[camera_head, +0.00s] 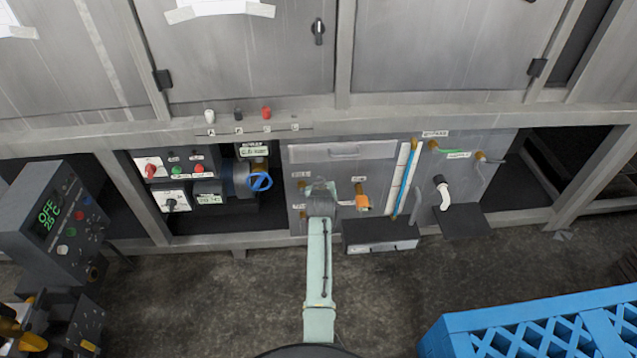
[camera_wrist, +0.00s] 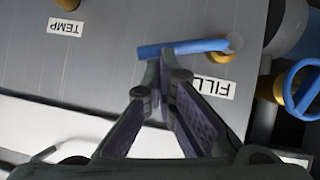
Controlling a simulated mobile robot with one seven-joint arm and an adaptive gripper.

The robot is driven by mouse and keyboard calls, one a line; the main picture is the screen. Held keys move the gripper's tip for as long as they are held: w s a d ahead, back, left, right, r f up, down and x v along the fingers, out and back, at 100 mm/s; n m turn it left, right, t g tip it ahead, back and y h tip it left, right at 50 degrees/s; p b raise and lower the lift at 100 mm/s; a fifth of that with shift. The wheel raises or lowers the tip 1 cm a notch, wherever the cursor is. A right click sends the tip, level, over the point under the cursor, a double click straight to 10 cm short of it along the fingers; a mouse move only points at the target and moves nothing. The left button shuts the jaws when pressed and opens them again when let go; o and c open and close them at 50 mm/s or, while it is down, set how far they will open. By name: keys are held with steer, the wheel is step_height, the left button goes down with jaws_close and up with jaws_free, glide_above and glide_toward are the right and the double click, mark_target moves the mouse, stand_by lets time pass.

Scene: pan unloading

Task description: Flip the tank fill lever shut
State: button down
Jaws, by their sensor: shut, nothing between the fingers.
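The fill lever is a blue bar (camera_wrist: 182,48) in the wrist view. It runs roughly sideways from its pivot at the right, beside the upside-down FILL label (camera_wrist: 213,87) on the grey panel. My gripper (camera_wrist: 160,72) is shut and empty. Its fingertips are in front of the lever's left half; I cannot tell whether they touch it. In the head view my gripper (camera_head: 320,188) is at the panel (camera_head: 293,160) and my arm hides the lever.
A blue handwheel (camera_head: 261,182) is left of the panel in the head view. An orange-brown valve (camera_head: 361,199) is close right of my gripper. A dark drain box (camera_head: 381,236) juts out below. A blue crate (camera_head: 450,322) stands at lower right. The floor between is clear.

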steer(key=shift+d+f+m+y+b, duration=0.3)
steer(key=shift+d+f+y, duration=0.15)
steer(key=shift+f, duration=0.25)
steer(key=shift+d+f, duration=0.1)
steer(key=shift+f, duration=0.05)
stand_by(0.3)
